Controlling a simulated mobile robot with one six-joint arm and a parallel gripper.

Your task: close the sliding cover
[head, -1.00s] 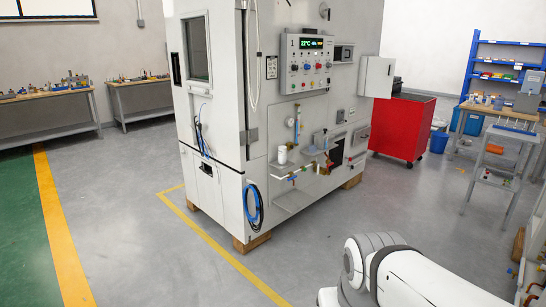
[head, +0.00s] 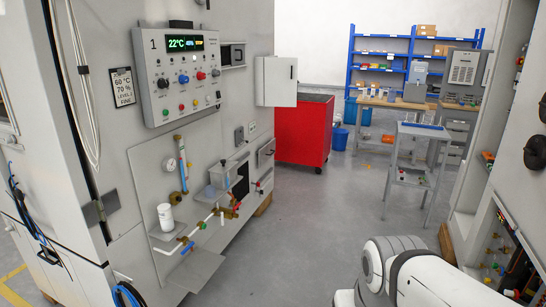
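The test chamber (head: 215,115) stands at the left of the head view, with its panel side facing me. A small framed unit with a dark window (head: 232,55) sits right of the control panel. Lower down, a dark rectangular opening (head: 240,183) shows in the side behind some pipework. A small grey box (head: 266,153) is mounted just right of that opening. I cannot tell which of these has the sliding cover, nor how far it is open. White links of my arm show at the bottom right; my gripper is out of view.
The control panel (head: 178,72) reads 22°C. A shelf with a white cup (head: 166,217) and pipes with valves (head: 205,222) project from the chamber. A wall box (head: 276,82), red cabinet (head: 303,130) and small grey table (head: 412,165) stand beyond. The middle floor is clear.

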